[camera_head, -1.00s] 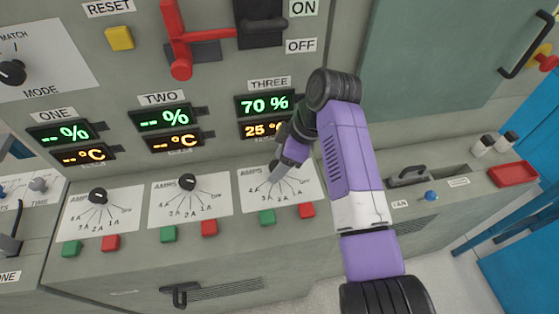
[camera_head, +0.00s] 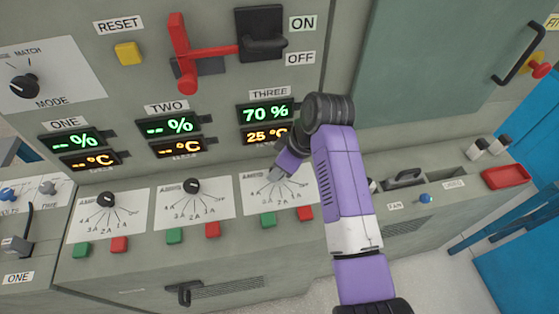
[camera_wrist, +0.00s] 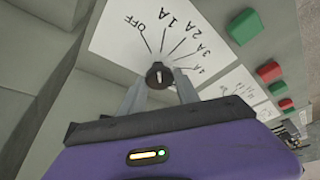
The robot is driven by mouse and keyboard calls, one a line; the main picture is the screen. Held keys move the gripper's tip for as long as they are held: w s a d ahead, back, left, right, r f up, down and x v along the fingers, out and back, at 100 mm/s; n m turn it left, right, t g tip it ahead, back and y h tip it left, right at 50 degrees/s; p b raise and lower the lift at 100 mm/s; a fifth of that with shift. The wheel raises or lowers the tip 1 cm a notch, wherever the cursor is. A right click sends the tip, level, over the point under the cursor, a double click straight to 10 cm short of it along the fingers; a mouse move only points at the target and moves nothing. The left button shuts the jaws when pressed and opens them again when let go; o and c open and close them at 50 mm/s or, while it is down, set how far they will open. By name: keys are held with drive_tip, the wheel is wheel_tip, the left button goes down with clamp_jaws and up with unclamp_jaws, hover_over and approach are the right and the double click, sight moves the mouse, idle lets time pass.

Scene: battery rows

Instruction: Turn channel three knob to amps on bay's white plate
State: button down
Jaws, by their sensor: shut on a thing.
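The channel three plate (camera_head: 246,206) is white, with AMPS markings, below the THREE display (camera_head: 266,122), which reads 70 % and 25 °C. My gripper (camera_head: 274,176) reaches down to it from the right and hides its knob in the head view. In the wrist view the dark round knob (camera_wrist: 157,71) sits between the fingertips of my gripper (camera_wrist: 160,84), which is shut on it. The wrist view shows the plate (camera_wrist: 115,45) with OFF, 1 A, 2 A, 3 A and 4 A marks fanned around the knob. I cannot tell which mark the knob points to.
Channel one knob (camera_head: 107,199) and channel two knob (camera_head: 191,186) stand on similar plates to the left. A green button (camera_head: 268,220) and a red button (camera_head: 305,213) lie just below plate three. A red lever (camera_head: 183,60) stands above.

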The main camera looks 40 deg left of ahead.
drive_tip(key=m+p, duration=0.1)
drive_tip(key=m+t+p, duration=0.1)
drive_tip(key=m, duration=0.1)
drive_tip(key=m+p, duration=0.1)
drive_tip(key=p, duration=0.1)
drive_tip(key=shift+s+r+m+t, duration=0.2)
drive_tip(key=shift+r+m+t, duration=0.1)
drive_tip(key=shift+t, duration=0.1)
drive_tip(key=shift+f+m+t+p, duration=0.2)
drive_tip(key=shift+m+t+p, duration=0.5)
drive_tip(key=shift+m+p, duration=0.85)
drive_tip(key=shift+m+h+b, duration=0.3)
drive_tip(key=shift+m, duration=0.25)
drive_tip(key=c, duration=0.9)
unclamp_jaws()
drive_tip(key=v, duration=0.7)
drive_tip(key=shift+r+b, duration=0.3)
drive_tip(key=shift+b, duration=0.15)
drive_tip(key=shift+s, duration=0.2)
